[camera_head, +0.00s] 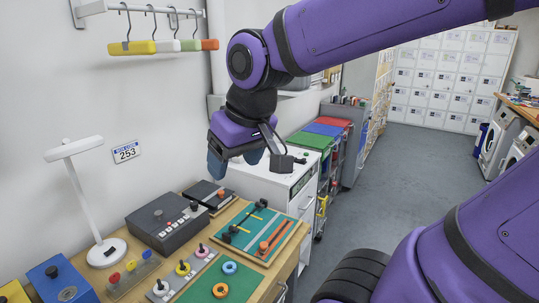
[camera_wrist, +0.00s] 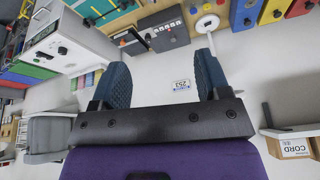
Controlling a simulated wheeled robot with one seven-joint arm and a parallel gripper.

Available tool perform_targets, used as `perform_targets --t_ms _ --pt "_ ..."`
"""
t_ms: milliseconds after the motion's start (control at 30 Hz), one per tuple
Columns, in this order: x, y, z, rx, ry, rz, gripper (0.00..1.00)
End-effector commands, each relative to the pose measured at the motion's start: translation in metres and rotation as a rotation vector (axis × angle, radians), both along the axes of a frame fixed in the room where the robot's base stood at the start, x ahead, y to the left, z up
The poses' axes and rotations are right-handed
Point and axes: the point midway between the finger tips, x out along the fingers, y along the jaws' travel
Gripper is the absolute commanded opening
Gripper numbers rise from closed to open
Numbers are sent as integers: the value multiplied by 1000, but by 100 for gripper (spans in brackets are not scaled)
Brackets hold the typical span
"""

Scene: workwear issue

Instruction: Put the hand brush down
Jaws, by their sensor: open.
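My gripper (camera_head: 232,168) is in the air above the back of the workbench (camera_head: 276,290), near the wall. In the wrist view its two blue fingers stand wide apart with nothing between them (camera_wrist: 160,82). I cannot pick out a hand brush for certain. A yellow block-like item (camera_head: 131,47) hangs from a hook on the wall rail (camera_head: 150,13), with a white, a green and an orange item (camera_head: 210,44) beside it. These may be brushes, but I cannot tell. My gripper is apart from them, below and to the right.
The bench holds a white lamp (camera_head: 84,200), a dark control box (camera_head: 167,221), a green board with black and orange parts (camera_head: 276,226), and several knobs and rings. A white cabinet (camera_head: 275,184) and coloured bins stand behind it. The grey floor (camera_head: 408,160) at right is clear.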

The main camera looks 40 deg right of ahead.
Motion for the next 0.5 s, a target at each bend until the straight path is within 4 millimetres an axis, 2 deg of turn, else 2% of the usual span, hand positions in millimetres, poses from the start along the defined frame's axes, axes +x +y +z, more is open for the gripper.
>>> perform_targets --t_ms 100,200,333,500 --pt "-27 -14 11 -6 -44 -29 70" --pt "-43 -21 16 -12 -67 -43 70" --pt "-55 -26 18 -18 -82 -55 70" --pt "-59 -27 19 -20 -85 -58 70"
